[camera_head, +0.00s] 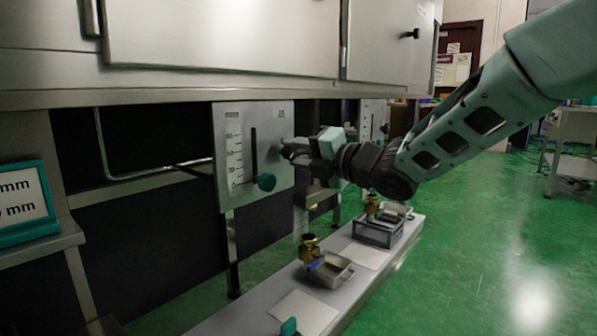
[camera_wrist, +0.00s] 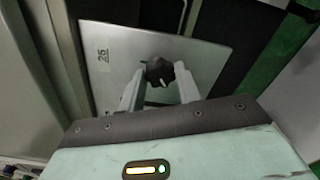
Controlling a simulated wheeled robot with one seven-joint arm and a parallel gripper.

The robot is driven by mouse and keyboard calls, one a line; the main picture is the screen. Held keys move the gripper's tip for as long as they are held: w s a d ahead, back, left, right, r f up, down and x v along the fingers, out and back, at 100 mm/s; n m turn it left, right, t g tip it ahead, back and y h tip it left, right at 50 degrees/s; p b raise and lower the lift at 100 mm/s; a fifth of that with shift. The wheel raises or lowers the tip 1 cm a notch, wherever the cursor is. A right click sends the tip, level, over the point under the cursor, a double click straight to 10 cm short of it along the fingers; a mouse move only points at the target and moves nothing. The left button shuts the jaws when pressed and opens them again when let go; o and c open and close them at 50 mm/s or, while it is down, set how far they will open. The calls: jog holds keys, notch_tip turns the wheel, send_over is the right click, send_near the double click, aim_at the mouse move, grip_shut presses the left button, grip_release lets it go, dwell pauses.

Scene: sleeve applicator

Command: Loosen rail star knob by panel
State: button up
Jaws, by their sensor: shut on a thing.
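The scale panel (camera_head: 226,140) is an upright metal plate with a vertical slot and a printed scale. A teal knob (camera_head: 266,182) sits at the low end of the slot. My gripper (camera_head: 286,151) reaches the panel's right side from the right. In the wrist view the panel (camera_wrist: 120,75) fills the middle and carries a small label. There a dark star knob (camera_wrist: 159,71) stands between the fingertips of my gripper (camera_wrist: 160,82), which are shut on it. In the head view the gripper hides this knob, at least in large part.
A steel cabinet (camera_head: 220,40) overhangs the panel. A low rail (camera_head: 270,315) below bears trays and brass fittings (camera_head: 309,250). A second scale panel (camera_head: 372,112) stands farther back. A teal-framed display (camera_head: 28,200) is at left. Green floor (camera_head: 480,240) is open at right.

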jog(key=shift+f+n+b, duration=0.2)
jog(key=shift+n+b, duration=1)
jog(key=shift+b, duration=0.05)
jog(key=shift+r, duration=0.1)
jog(key=o, duration=1)
jog(key=shift+s+d+r, duration=0.1)
jog(key=shift+p+v, duration=2.35)
jog(key=shift+v, duration=6.25)
